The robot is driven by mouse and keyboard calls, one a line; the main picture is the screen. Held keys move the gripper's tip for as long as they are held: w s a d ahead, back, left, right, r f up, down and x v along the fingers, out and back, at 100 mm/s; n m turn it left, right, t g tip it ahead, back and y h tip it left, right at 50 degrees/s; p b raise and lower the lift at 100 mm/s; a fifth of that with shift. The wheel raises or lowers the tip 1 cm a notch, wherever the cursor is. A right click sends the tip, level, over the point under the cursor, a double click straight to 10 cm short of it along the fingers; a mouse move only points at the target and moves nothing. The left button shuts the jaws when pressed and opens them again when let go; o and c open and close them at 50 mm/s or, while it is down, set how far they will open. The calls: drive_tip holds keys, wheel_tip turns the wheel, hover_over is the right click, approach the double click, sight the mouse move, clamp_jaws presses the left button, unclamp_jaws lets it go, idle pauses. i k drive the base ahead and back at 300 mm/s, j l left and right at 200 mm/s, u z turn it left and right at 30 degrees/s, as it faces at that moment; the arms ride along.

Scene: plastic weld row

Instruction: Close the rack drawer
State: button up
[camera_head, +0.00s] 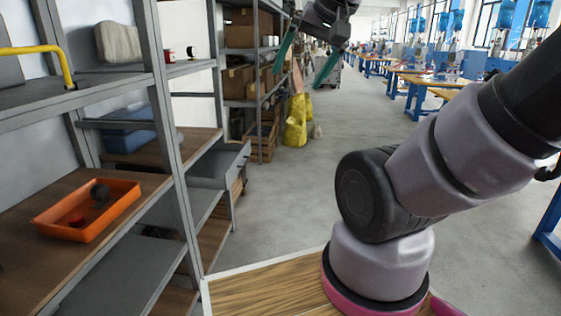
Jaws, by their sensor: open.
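The rack drawer (221,171) is a grey metal tray in the shelving rack (166,120) at the left. It stands out from the rack toward the aisle, so it is at least partly open. Its front panel (238,162) faces right, and its inside looks empty. My gripper (297,79) is at the top of the view, pointing down, with its two teal fingers spread apart and nothing between them. It appears above and to the right of the drawer, apart from it.
An orange bin (88,210) with small dark and red items sits on a near shelf. A blue box (130,140) is behind it. Yellow bags (296,122) stand by the far shelves. Blue workbenches (420,88) line the right. The aisle floor (290,205) is clear.

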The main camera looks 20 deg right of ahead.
sight(219, 167)
drive_tip(key=z, duration=0.1)
drive_tip(key=i+u, duration=0.3)
drive_tip(key=i, duration=0.9)
